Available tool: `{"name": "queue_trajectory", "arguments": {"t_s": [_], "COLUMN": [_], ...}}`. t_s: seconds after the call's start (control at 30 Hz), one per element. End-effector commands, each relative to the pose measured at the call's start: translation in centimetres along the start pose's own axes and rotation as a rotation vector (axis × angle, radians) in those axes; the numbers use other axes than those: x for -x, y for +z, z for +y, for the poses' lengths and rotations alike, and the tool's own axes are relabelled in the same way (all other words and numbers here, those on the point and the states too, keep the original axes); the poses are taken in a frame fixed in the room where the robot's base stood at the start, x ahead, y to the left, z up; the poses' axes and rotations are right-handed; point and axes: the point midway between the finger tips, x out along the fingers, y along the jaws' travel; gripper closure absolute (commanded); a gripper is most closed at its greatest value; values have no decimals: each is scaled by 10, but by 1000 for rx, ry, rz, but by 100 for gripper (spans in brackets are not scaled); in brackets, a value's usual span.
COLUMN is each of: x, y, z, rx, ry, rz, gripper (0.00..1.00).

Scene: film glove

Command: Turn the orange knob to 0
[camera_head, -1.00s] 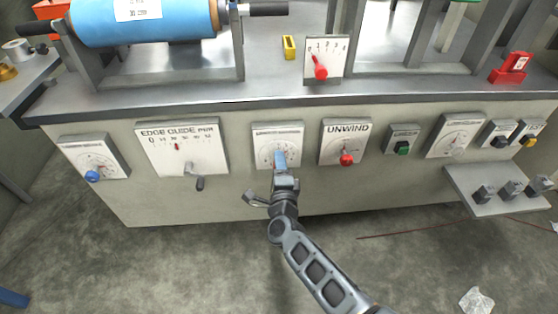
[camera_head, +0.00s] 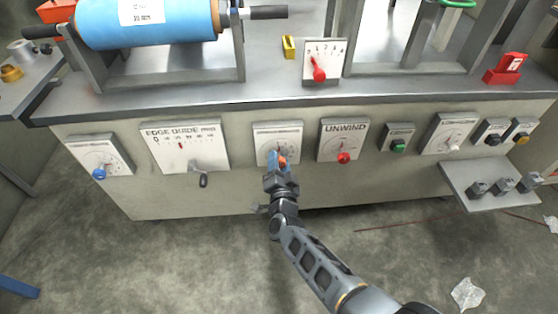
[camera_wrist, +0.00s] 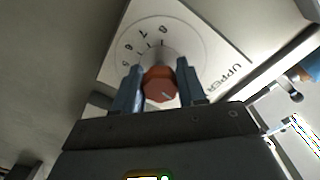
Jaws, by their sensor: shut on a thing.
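The orange knob (camera_head: 283,161) sits on a white dial plate (camera_head: 264,131) on the front of the machine. In the wrist view the orange knob (camera_wrist: 158,86) lies between the two blue-grey fingers of my gripper (camera_wrist: 159,83), which are shut on it. A short pale mark shows on the knob's face, toward the lower right in that view. The plate there reads "UPPER", and figures such as 6, 7 and 8 show around the dial; the rest of the scale is hidden. In the head view my gripper (camera_head: 281,163) covers the lower part of the dial.
To the left are the edge guide panel with a crank (camera_head: 202,179) and a blue knob (camera_head: 99,174). To the right are the UNWIND panel with a red knob (camera_head: 344,158) and a green button (camera_head: 398,147). A shelf (camera_head: 488,196) juts out at the right.

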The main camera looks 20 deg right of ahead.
Motion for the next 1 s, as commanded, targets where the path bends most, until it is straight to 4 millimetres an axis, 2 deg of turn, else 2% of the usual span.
{"name": "queue_trajectory", "arguments": {"t_s": [0.3,0.83,0.87,1.0], "x": [1,2,2,1], "y": [4,5,5,4], "z": [-1,0,0,0], "rx": [121,144,144,143], "ry": [-4,-4,-4,-3], "rz": [-11,-12,-12,-10], "gripper": [90,90,59,45]}}
